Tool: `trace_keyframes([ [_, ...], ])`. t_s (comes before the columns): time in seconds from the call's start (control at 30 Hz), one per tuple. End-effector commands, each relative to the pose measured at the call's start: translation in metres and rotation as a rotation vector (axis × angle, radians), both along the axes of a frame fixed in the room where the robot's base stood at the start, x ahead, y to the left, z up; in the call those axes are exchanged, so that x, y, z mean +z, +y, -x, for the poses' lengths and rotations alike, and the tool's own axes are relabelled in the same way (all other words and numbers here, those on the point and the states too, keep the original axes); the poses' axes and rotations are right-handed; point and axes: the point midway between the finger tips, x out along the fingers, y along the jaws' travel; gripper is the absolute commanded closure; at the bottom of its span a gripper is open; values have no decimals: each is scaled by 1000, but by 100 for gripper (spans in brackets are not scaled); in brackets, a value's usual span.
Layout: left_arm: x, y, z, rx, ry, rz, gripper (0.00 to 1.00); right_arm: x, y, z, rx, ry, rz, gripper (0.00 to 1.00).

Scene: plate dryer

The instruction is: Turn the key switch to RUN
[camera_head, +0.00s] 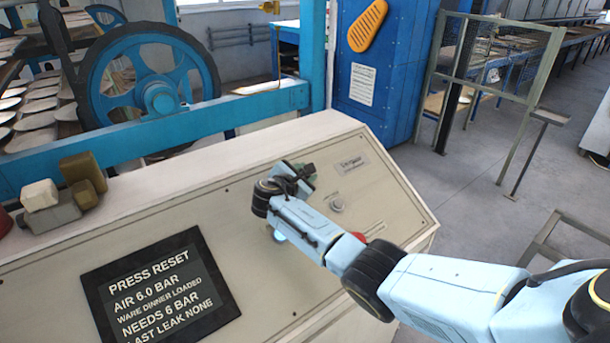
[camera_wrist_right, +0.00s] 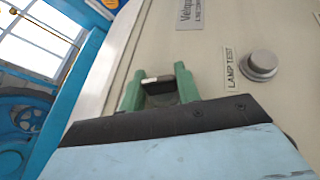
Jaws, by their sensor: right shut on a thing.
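My right gripper (camera_head: 301,174) reaches over the sloping cream control panel (camera_head: 245,187) from the right. In the right wrist view its two green fingers (camera_wrist_right: 160,92) are closed on a small dark piece with a pale top edge, which appears to be the key switch (camera_wrist_right: 158,80). The arm and fingers hide the switch's base and any position marks, so I cannot tell where it points. My left gripper is not in view.
A lamp test button (camera_wrist_right: 262,65) sits right of the fingers. A red button (camera_head: 357,237) and a bluish lit button (camera_head: 279,236) lie close to my arm. The screen (camera_head: 158,290) reads PRESS RESET. Several blocks (camera_head: 66,197) stand at the panel's left.

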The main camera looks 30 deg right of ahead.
Motion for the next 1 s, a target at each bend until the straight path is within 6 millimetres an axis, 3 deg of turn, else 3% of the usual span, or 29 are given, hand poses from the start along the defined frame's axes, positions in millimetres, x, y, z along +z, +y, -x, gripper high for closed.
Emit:
trace_keyframes([
  [0.4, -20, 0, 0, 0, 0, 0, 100, -2, 0, 0, -212, 10, -123, 90],
  [1.0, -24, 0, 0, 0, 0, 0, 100, 0, -1, 1, -261, 12, -150, 90],
])
